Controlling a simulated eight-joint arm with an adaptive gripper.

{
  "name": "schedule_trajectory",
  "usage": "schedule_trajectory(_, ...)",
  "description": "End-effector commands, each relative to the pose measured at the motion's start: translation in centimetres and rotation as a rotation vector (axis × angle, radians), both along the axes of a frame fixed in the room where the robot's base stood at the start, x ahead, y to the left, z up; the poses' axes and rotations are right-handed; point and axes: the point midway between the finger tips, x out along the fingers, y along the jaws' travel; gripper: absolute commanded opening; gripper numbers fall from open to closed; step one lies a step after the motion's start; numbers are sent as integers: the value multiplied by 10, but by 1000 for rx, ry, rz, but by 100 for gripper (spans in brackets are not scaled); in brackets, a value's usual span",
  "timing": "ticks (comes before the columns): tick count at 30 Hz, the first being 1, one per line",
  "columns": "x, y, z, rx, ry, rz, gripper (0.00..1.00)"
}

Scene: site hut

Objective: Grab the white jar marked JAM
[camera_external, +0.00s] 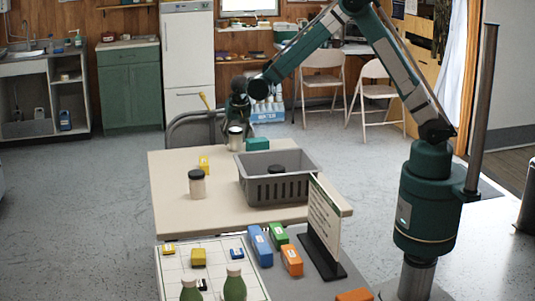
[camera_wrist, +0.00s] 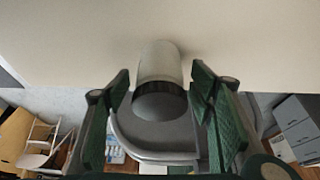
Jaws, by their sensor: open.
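My gripper (camera_external: 237,118) points down at the far side of the beige table, just above a white jar (camera_external: 235,138). In the wrist view that jar (camera_wrist: 160,62) stands between the two green fingers, dark lid towards the camera, with a gap visible on each side. My gripper (camera_wrist: 160,82) is open there. A second white jar with a black lid (camera_external: 196,186) stands upright on the table, nearer and to the left. No JAM lettering can be read on either jar.
A grey crate (camera_external: 262,191) with a dark-topped item inside stands to the right. A chair (camera_external: 187,127) stands behind the table. A sign (camera_external: 323,216) stands in front.

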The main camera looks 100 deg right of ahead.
Motion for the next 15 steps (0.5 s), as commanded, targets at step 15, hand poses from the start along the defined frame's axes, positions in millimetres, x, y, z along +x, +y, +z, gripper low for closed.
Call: schedule_trajectory(15,0,-4,-8,0,0,0,54)
